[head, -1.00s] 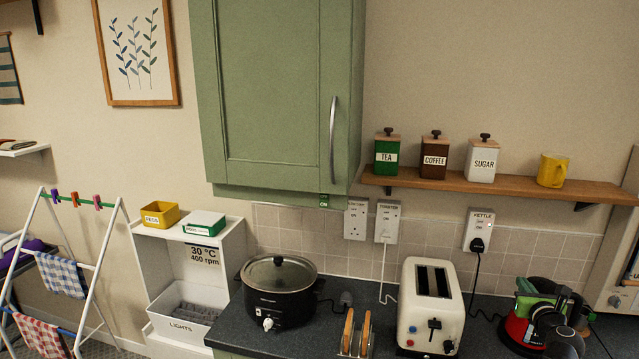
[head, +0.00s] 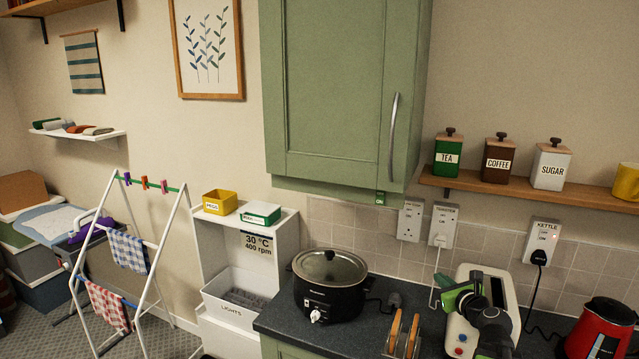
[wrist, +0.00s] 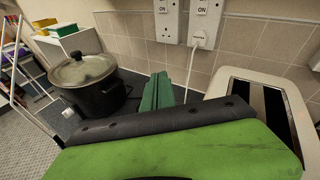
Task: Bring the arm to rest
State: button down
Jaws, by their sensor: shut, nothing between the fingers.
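My gripper (head: 444,282) shows in the head view at the end of my green and black arm, over the worktop and in front of the toaster. It is shut with nothing held. In the wrist view its dark green fingers (wrist: 157,92) are together and point toward the tiled wall, between the slow cooker and the toaster. I cannot tell how high above the worktop it is.
A black slow cooker (head: 330,285) stands left of my gripper, with a toast rack (head: 402,335) in front. The cream toaster (head: 462,335) is partly hidden by my arm. A red kettle (head: 600,330) stands at right. A green wall cupboard (head: 335,90) hangs above.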

jog(key=w+a+f+n+g+y, duration=0.1)
jog(key=a+f+n+y, duration=0.15)
jog(key=a, duration=0.55)
jog(key=w+a+f+n+g+y, duration=0.15)
jog(key=a+n, duration=0.25)
jog(key=a, duration=0.4)
jog(key=s+a+f+n+g, duration=0.35)
jog(key=a+n, duration=0.25)
jog(key=a, duration=0.2)
jog(key=s+a+f+n+g, duration=0.2)
jog(key=a+f+n, duration=0.3)
jog(key=a, duration=0.3)
jog(key=s+f+n+g+h, duration=0.2)
jog(key=s+f+n+g, duration=0.25)
jog(key=s+n, duration=0.3)
jog(key=s+d+f+n+g+h, duration=0.2)
jog(key=s+d+n+g, duration=0.1)
jog(key=s+d+n, duration=0.3)
jog(key=n+b, duration=0.1)
jog(key=n, duration=0.1)
jog(key=shift+f+n+h, duration=0.25)
jog(key=shift+n+h, duration=0.05)
